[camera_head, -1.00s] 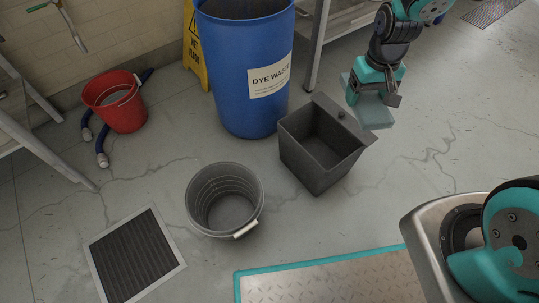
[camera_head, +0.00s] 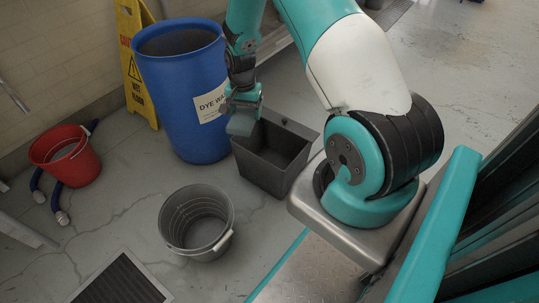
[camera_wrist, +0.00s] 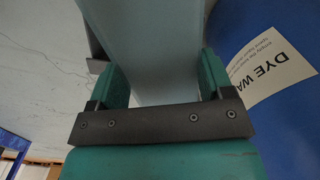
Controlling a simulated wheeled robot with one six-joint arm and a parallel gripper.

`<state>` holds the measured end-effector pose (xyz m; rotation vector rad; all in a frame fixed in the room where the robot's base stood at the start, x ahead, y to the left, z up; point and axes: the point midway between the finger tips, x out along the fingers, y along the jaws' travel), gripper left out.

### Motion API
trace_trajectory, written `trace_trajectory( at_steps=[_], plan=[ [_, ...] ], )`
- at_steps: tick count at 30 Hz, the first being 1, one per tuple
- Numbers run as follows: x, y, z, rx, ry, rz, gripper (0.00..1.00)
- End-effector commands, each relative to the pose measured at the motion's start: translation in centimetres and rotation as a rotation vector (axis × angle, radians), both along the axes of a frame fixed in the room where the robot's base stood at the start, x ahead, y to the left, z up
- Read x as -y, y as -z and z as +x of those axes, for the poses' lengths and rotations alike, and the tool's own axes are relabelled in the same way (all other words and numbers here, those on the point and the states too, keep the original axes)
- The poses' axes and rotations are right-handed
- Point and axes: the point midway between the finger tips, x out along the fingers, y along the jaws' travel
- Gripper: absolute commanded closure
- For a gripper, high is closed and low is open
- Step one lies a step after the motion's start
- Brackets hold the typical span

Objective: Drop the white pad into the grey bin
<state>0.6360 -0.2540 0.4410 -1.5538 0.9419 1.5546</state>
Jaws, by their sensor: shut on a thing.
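My gripper (camera_head: 243,100) is shut on a pale pad (camera_head: 240,124), taken as the white pad, which hangs below the fingers and looks greenish-grey here. In the wrist view the pad (camera_wrist: 155,45) fills the space between the two teal fingers. The dark grey square bin (camera_head: 262,170) stands open on the floor beside the blue barrel. In the head view the pad overlaps the bin's back left corner and the barrel's front; its height above the rim is hard to tell. The pad's far end is out of the wrist view.
The blue dye waste barrel (camera_head: 180,95) stands close to the left of the gripper and fills the wrist view's right side. A round grey bucket (camera_head: 190,245) stands in front. A red bucket (camera_head: 75,165) and a yellow wet-floor sign (camera_head: 133,60) are further left.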

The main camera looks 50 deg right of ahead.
Motion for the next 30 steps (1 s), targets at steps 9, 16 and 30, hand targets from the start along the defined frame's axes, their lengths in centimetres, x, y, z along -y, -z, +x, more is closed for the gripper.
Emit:
trace_trajectory(
  at_steps=[9, 16, 30],
  plan=[
    [10.4, 5.7, -2.7, -0.002, 0.706, 0.001, 0.57],
    [11.4, 7.3, -3.2, 0.0, 0.791, 0.0, 0.57],
    [11.3, 12.3, -3.1, 0.001, 0.785, -0.001, 0.57]
  ],
)
